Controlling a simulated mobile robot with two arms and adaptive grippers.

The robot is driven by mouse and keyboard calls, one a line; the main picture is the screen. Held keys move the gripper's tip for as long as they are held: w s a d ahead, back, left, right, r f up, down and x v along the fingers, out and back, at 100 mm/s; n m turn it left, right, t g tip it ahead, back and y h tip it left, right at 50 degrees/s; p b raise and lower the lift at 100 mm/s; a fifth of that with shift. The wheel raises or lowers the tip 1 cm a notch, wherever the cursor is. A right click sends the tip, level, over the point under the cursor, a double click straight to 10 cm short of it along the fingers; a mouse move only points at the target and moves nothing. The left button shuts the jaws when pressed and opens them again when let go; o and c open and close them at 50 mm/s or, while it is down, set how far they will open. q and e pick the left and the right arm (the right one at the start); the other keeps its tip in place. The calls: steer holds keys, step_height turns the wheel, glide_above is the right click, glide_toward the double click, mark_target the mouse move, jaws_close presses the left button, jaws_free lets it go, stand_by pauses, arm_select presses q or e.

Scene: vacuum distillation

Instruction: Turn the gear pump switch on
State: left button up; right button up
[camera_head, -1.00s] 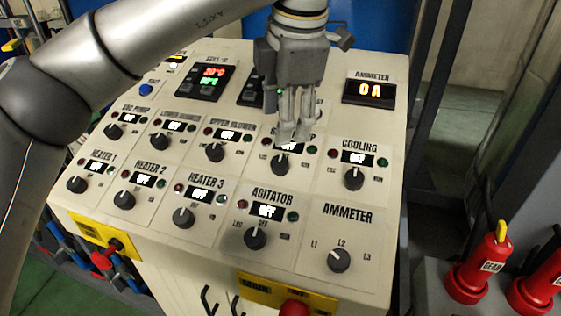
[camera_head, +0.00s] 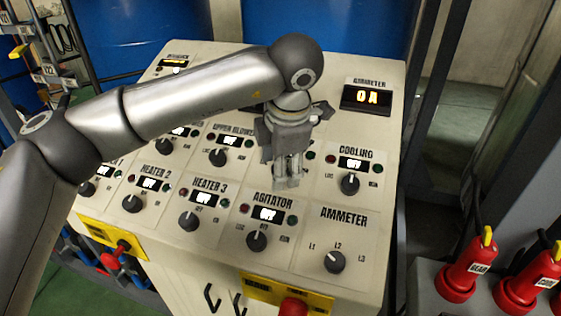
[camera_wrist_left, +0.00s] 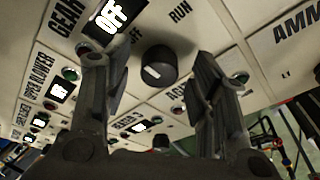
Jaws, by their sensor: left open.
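The gear pump switch (camera_wrist_left: 158,66) is a round black knob with a white mark. In the left wrist view it shows between the two fingers, beside the "GEAR" label and a lit display (camera_wrist_left: 112,15) reading OFF. In the head view my left gripper hides the knob and most of its label. My left gripper (camera_head: 286,184) points down at the panel there, and it also shows in the left wrist view (camera_wrist_left: 160,90). Its fingers are open, one on each side of the knob. I cannot tell whether they touch it. My right gripper is not in view.
The sloped cream control panel (camera_head: 370,215) carries several similar knobs, including the cooling knob (camera_head: 350,184) and agitator knob (camera_head: 257,239). An ammeter display (camera_head: 367,97) reads 0A. Blue drums (camera_head: 365,30) stand behind.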

arm_select(q)
steer(key=shift+c, duration=0.2)
steer(key=shift+w, duration=0.1)
steer(key=c, duration=1)
steer(key=shift+o, duration=0.2)
steer(key=shift+f+m+b, duration=0.15)
steer(key=shift+m+b, duration=0.55)
steer(key=shift+b, duration=0.45)
steer(key=m+t+b, duration=0.1)
steer(key=m+b, duration=0.4)
steer(key=m, duration=0.2)
steer(key=shift+t, duration=0.4)
steer(key=shift+s+m+t+b, duration=0.2)
steer(key=shift+m+t+b, duration=0.2)
steer(key=shift+m+b, duration=0.95)
steer(key=shift+r+m+p, duration=0.2)
steer(key=shift+m+p, duration=0.15)
steer(key=shift+m, duration=0.1)
steer(key=o, duration=1)
